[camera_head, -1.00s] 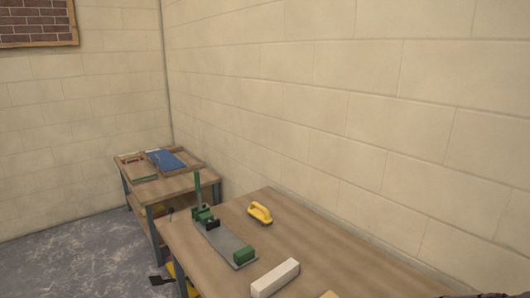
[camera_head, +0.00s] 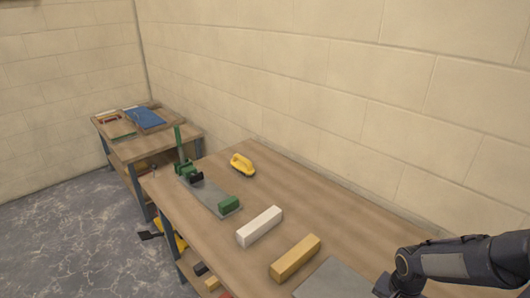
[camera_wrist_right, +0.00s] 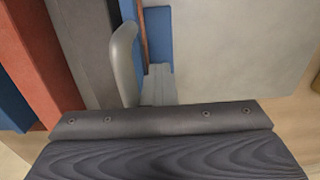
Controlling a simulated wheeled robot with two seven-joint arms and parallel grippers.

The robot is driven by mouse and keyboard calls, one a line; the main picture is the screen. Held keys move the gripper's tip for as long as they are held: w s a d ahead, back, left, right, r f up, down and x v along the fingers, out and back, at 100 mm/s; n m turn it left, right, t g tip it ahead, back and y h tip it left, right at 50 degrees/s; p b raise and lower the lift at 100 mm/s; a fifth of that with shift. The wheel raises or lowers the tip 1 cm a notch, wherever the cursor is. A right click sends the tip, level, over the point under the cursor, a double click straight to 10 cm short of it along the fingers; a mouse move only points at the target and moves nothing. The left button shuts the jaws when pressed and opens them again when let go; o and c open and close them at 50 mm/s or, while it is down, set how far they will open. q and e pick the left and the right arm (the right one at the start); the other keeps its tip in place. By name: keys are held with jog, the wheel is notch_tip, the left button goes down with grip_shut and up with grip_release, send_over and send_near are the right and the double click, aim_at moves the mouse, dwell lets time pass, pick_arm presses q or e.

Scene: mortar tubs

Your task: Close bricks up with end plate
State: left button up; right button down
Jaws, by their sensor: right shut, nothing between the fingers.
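In the right wrist view my right gripper (camera_wrist_right: 160,86) is shut and empty, its short grey fingers together above the dark palm. Just left of the fingers stands a rounded grey upright piece (camera_wrist_right: 122,65), perhaps the end plate; I cannot tell whether they touch. Farther left are slab-like pieces side by side, probably the bricks: a grey one (camera_wrist_right: 82,45), a red one (camera_wrist_right: 35,60) and a blue one (camera_wrist_right: 10,105). Another blue piece (camera_wrist_right: 158,35) lies beyond the fingers. In the head view only my right arm shows at the lower right. My left gripper is out of view.
On the wooden bench (camera_head: 330,220) stand a green and grey tool (camera_head: 207,190), a yellow-handled float (camera_head: 242,165), a white block (camera_head: 259,226), a tan block (camera_head: 295,258) and a grey sheet (camera_head: 335,281). A second table (camera_head: 150,145) stands behind. A pale grey surface (camera_wrist_right: 240,50) fills the wrist view's right.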

jog(key=shift+s+d+p, duration=0.2)
jog(key=shift+s+d, duration=0.95)
jog(key=shift+s, duration=0.25)
jog(key=shift+s+d+p, duration=0.2)
jog(key=shift+s+d, duration=0.9)
jog(key=shift+s, duration=0.35)
jog(key=shift+s+d+p, duration=0.2)
jog(key=shift+s+d, duration=0.95)
jog(key=shift+s, duration=0.25)
jog(key=shift+s+d, duration=0.1)
jog(key=shift+s+d, duration=0.1)
jog(key=shift+s, duration=0.05)
notch_tip(320, 180, up, 10)
jog(key=w+a+p, duration=0.1)
jog(key=w+p, duration=0.1)
jog(key=p, duration=0.5)
jog(key=shift+a, duration=0.3)
